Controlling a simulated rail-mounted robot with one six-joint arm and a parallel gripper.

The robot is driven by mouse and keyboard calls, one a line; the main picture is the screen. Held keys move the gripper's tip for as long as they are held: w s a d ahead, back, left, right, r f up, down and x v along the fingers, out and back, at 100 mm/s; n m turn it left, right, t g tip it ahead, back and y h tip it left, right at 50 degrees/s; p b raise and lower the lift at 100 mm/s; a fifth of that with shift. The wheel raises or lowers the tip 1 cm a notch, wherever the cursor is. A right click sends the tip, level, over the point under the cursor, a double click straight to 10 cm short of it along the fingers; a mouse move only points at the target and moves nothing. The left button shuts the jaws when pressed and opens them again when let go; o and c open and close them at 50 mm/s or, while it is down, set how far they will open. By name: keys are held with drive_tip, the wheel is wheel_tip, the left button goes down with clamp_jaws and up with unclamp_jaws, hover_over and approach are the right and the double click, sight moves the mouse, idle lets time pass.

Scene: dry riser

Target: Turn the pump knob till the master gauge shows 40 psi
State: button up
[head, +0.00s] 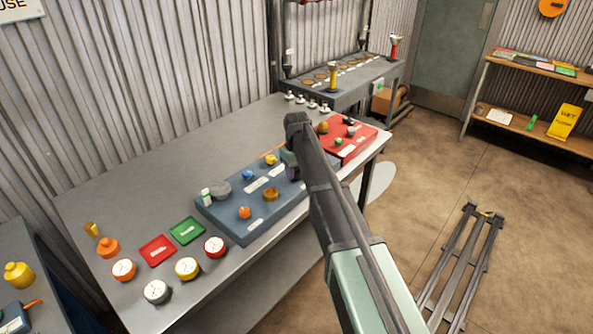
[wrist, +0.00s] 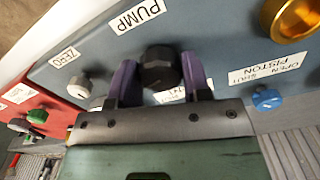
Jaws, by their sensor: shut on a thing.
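The black pump knob (wrist: 158,72) sits on the blue-grey panel below the PUMP label (wrist: 137,14) in the wrist view. My gripper (wrist: 160,64) has its purple fingers on either side of the knob and is shut on it. In the head view my gripper (head: 293,172) is at the right part of the blue panel (head: 240,222), and my arm hides the knob there. Several round dial gauges stand on the bench, such as a red one (head: 215,247) and a grey one (head: 157,292). I cannot tell which is the master gauge, and no reading is legible.
A white ZERO knob (wrist: 78,84) and a blue PISTON valve knob (wrist: 267,99) flank my gripper. A brass fitting (wrist: 293,17) is at the upper right. A red panel (head: 348,143) lies just beyond. The rear left of the bench (head: 130,180) is clear.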

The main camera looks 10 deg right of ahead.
sight(296, 170)
drive_tip(key=m, duration=0.4)
drive_tip(key=o, duration=0.9)
drive_tip(key=shift+o, duration=0.2)
wheel_tip(296, 170, up, 11)
drive_tip(key=p, duration=1.1)
drive_tip(key=shift+f, duration=0.1)
